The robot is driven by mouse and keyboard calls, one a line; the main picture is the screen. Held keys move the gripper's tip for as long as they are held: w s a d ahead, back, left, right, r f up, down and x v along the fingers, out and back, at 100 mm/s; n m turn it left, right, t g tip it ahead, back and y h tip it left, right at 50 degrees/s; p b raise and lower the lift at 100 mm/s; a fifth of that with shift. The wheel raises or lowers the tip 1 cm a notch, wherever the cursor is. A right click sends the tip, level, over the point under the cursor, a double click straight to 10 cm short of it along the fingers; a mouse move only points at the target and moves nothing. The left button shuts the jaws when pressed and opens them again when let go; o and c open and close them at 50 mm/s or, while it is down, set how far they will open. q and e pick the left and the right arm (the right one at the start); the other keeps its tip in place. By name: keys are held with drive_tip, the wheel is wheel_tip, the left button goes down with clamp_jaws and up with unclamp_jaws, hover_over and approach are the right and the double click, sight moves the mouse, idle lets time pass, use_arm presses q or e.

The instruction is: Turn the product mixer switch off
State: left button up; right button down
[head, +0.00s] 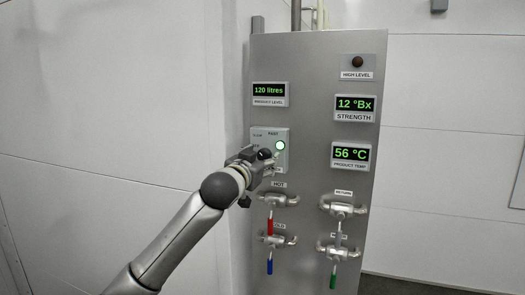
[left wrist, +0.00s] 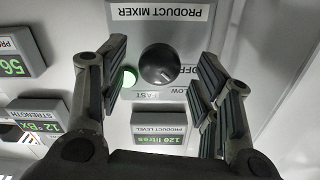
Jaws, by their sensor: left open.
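The product mixer switch is a dark round knob (left wrist: 160,66) on a grey plate (head: 257,137) at the left of the steel panel. In the left wrist view, which is upside down, OFF, SLOW and FAST are printed around it. A pale mark on the knob seems to point between SLOW and FAST; I cannot tell its exact position. A green lamp (head: 280,145) beside it is lit. My left gripper (head: 264,158) is open in front of the plate, its fingers on either side of the knob and apart from it. In the head view it hides the knob.
The panel (head: 315,120) carries displays for product level (head: 269,91), strength (head: 355,104) and product temperature (head: 350,152). Several valves with coloured handles, such as the red one (head: 270,224), stick out below my gripper. White wall (head: 110,90) is to the left.

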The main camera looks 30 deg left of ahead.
use_arm(q)
drive_tip(key=shift+p+x, duration=0.3)
drive_tip(key=shift+x, duration=0.65)
drive_tip(key=shift+c, duration=0.2)
drive_tip(key=c, duration=1)
